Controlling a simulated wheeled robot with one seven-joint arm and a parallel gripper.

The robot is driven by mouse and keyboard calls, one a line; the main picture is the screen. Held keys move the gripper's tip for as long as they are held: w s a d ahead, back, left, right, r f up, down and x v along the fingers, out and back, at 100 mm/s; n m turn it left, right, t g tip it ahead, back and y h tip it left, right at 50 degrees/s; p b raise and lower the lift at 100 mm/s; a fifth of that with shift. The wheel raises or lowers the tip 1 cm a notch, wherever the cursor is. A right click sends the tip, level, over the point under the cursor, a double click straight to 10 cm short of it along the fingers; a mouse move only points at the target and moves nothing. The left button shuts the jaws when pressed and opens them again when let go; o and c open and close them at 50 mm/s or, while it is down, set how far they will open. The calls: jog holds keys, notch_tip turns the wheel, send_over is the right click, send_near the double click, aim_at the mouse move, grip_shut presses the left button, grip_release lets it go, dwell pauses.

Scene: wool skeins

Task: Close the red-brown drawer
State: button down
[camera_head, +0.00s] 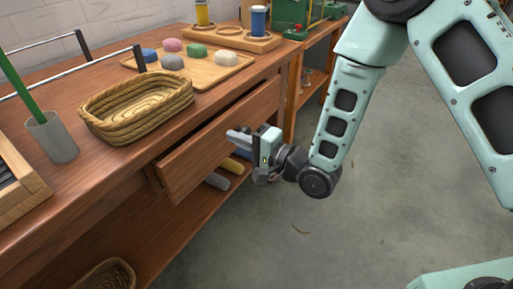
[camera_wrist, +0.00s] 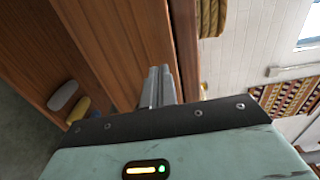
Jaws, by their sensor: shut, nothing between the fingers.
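The red-brown drawer (camera_head: 200,160) is set under the top of the wooden workbench. Its front stands out a little from the bench at the left end, so it looks slightly open. My gripper (camera_head: 235,134) is in front of the right half of the drawer front, fingers pointing at it. The fingers are shut and empty. In the wrist view the shut fingers (camera_wrist: 158,85) reach toward the wooden drawer front (camera_wrist: 120,40). I cannot tell whether the tips touch the wood. The gripper covers part of the drawer front in the head view.
The bench top carries a woven basket (camera_head: 135,105), a tray (camera_head: 205,75) with several skeins and a grey cup (camera_head: 52,138). A grey skein (camera_head: 217,181) and a yellow one (camera_head: 232,166) lie on the lower shelf. The floor (camera_head: 340,230) in front is clear.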

aim_at(219, 131)
jog(key=shift+x, duration=1.25)
jog(key=x, duration=0.4)
jog(key=shift+w+a+r, duration=0.1)
jog(key=shift+w+a, duration=0.05)
jog(key=shift+a, duration=0.05)
